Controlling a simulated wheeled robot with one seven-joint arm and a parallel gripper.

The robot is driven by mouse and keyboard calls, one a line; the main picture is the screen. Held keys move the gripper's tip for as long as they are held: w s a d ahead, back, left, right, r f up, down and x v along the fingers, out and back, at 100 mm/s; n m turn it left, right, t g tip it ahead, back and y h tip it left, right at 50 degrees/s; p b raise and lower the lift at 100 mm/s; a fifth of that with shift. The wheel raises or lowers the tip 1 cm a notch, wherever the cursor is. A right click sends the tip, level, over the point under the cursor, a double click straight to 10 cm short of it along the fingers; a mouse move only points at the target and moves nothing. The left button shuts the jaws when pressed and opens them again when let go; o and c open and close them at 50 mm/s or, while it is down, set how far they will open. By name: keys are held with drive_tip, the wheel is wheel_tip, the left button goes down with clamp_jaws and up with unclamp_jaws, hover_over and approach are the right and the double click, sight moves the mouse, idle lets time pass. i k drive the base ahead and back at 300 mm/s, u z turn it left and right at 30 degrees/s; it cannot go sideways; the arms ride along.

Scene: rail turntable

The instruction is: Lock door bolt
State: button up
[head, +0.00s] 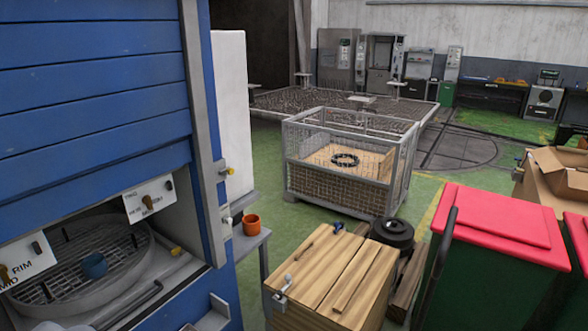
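A tall blue cabinet (95,75) with horizontal panels fills the left side of the head view. A grey upright strip (203,120) runs down its right edge. A small metal fitting with a yellow knob (227,171) sticks out from this strip; it looks like a bolt, but I cannot tell whether it is drawn or shot. A second yellow knob (177,250) shows at the opening's right side. My gripper is not in view.
A wooden-topped crate (335,272) and red-lidded green bins (500,235) stand at the front right. A wire cage (345,165) stands behind. Green floor (280,232) shows between the cabinet and cage.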

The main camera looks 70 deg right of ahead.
sight(230, 171)
drive_tip(key=z, duration=1.85)
drive_tip(key=k, duration=0.65)
drive_tip(key=u, duration=0.55)
drive_tip(key=i, duration=1.2)
drive_tip(key=u, duration=0.1)
